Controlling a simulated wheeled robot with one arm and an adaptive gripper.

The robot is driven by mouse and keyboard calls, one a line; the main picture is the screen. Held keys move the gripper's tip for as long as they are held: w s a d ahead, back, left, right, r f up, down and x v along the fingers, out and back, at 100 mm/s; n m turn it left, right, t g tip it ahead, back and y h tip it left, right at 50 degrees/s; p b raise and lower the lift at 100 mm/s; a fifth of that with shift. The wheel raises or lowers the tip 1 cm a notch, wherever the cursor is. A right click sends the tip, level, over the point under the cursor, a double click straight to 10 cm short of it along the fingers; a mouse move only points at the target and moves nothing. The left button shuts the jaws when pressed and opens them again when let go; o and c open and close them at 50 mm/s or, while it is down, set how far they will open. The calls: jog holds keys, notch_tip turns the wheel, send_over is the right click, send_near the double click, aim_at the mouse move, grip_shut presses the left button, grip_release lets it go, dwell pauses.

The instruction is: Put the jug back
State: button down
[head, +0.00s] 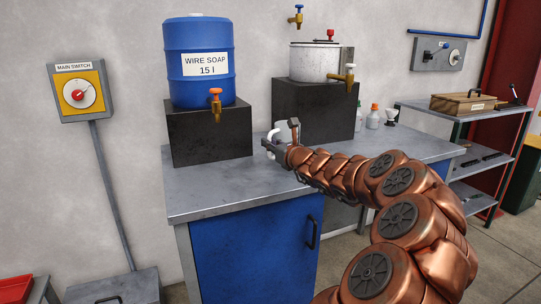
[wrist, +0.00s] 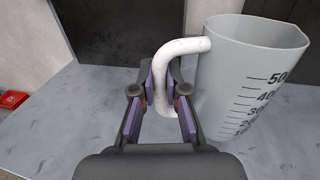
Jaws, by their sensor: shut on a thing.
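A pale grey measuring jug (wrist: 252,75) with dark volume marks and a white handle stands at the right of the wrist view. My gripper (wrist: 161,95) has its two fingers closed on the handle (wrist: 184,46). In the head view the jug (head: 280,128) is small and partly hidden behind my gripper (head: 275,147), over the bench top between the two black stands. I cannot tell whether its base touches the bench. What is inside the jug is hidden.
A white pot (head: 314,62) with a brass tap sits on the right stand (head: 316,105). Small bottles (head: 374,117) stand to the right. The bench top's front left (head: 213,187) is clear.

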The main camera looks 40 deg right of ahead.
jog(key=shift+s+f+b, duration=0.1)
jog(key=shift+f+b, duration=0.2)
jog(key=shift+f, duration=1.4)
jog(key=shift+f, duration=0.1)
jog(key=c, duration=1.2)
grip_release()
jog(key=shift+r, duration=0.2)
jog(key=s+a, duration=0.1)
jog(key=s, duration=1.1)
jog(key=shift+a+p, duration=0.35)
jog(key=shift+p, duration=0.05)
